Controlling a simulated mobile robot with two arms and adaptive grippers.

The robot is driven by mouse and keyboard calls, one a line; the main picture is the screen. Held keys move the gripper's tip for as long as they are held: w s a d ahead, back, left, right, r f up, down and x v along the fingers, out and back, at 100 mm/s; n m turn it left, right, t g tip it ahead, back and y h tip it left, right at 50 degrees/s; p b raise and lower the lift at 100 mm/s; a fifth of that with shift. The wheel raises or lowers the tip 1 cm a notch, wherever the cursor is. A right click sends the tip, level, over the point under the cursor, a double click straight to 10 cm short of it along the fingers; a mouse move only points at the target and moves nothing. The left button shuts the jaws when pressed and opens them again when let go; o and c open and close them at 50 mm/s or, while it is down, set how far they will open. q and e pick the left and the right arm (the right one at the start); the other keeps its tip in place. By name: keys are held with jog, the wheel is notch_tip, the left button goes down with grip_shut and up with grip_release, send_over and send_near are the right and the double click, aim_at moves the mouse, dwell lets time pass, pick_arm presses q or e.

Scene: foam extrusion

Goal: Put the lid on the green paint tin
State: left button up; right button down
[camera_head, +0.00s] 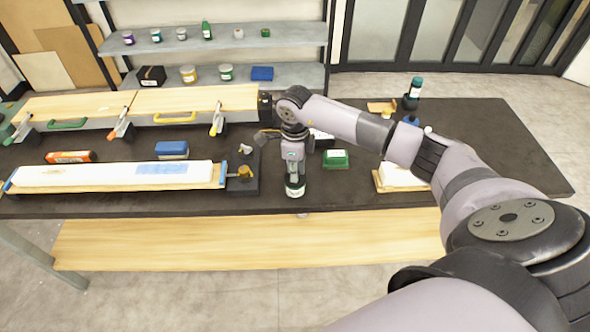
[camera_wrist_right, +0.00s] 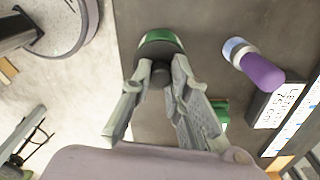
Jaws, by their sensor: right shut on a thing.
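A dark tin with a white label and green trim (camera_head: 295,188) stands upright near the front edge of the dark bench. In the right wrist view its green rim (camera_wrist_right: 157,37) shows beyond my fingertips. My right gripper (camera_wrist_right: 160,74) points down over the tin, its fingers closed on a small dark knob, which looks like part of the lid. In the head view the right gripper (camera_head: 294,168) is directly above the tin. The lid is mostly hidden, and I cannot tell whether it is seated on the rim. My left gripper is not in view.
A green box (camera_head: 336,159) lies just right of the tin. A long white foam piece (camera_head: 110,174) on a board lies left, with a blue box (camera_head: 172,150) behind it. A purple bottle (camera_wrist_right: 262,72) shows in the wrist view.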

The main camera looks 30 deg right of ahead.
jog(key=shift+f+b, duration=0.2)
jog(key=shift+b, duration=0.3)
dwell(0.8)
jog(key=c, duration=1.4)
grip_release()
jog(key=shift+c, duration=0.2)
jog(key=shift+o, duration=0.6)
jog(key=o, duration=0.4)
jog(key=shift+c, duration=0.2)
jog(key=shift+r, duration=0.1)
jog(key=shift+r+p, duration=2.1)
jog(key=shift+r, duration=1.35)
